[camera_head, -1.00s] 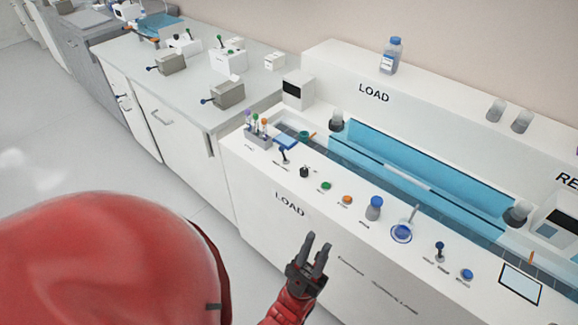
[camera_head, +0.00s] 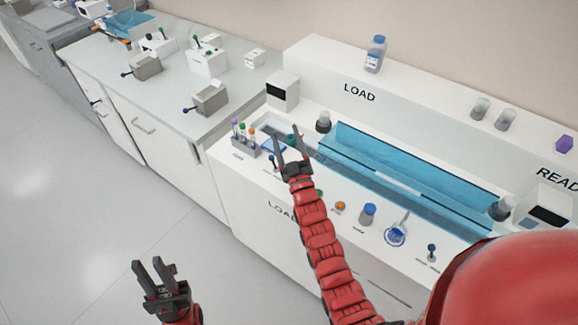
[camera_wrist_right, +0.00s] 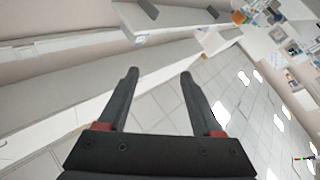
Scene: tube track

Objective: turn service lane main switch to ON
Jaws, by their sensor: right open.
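No label readable as service lane main switch shows, so I cannot tell which control it is. Candidates are a grey box with a blue-knobbed lever (camera_head: 211,98) on the grey bench, a similar box behind it (camera_head: 146,67), and small levers on the LOAD counter, one near the rack (camera_head: 272,163) and one farther right (camera_head: 431,251). My right gripper (camera_head: 291,148) is open and empty, appearing over the LOAD counter beside the near lever. Its open fingers show in the right wrist view (camera_wrist_right: 158,85). My left gripper (camera_head: 155,272) is open and empty, low over the floor.
The LOAD counter (camera_head: 240,187) carries a tube rack (camera_head: 245,145), a blue trough (camera_head: 400,172), an orange button (camera_head: 340,206) and a blue-capped bottle (camera_head: 368,214). White boxes with green-knobbed levers (camera_head: 207,60) stand on the bench. The floor at left is clear.

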